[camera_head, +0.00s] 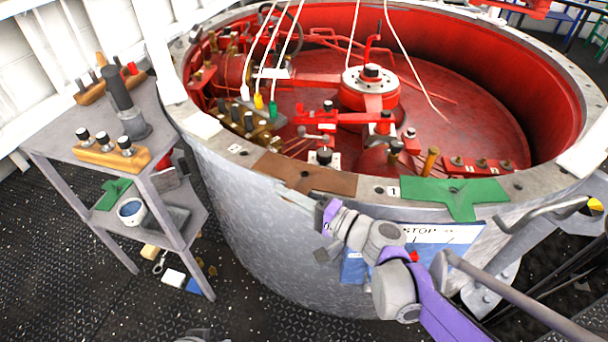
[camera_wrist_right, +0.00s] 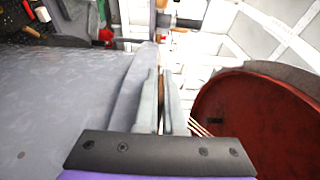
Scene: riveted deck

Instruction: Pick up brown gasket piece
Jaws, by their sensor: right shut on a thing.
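The brown gasket piece (camera_head: 318,179) lies along the near rim of the large round metal tub (camera_head: 250,215), left of the green gasket piece (camera_head: 455,196). My right gripper (camera_head: 290,191) reaches in from the lower right and meets the brown piece at its near edge. In the right wrist view, the two grey fingers (camera_wrist_right: 162,85) are close together, with a thin brown strip between them. They are shut on the brown gasket piece. Whether it is lifted off the rim cannot be told.
The tub's red interior holds valves, a central hub (camera_head: 370,85) and hanging white cables. A grey shelf table (camera_head: 60,135) stands at the left with wooden blocks of knobs. A bent metal handle (camera_head: 540,212) juts from the tub's right front.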

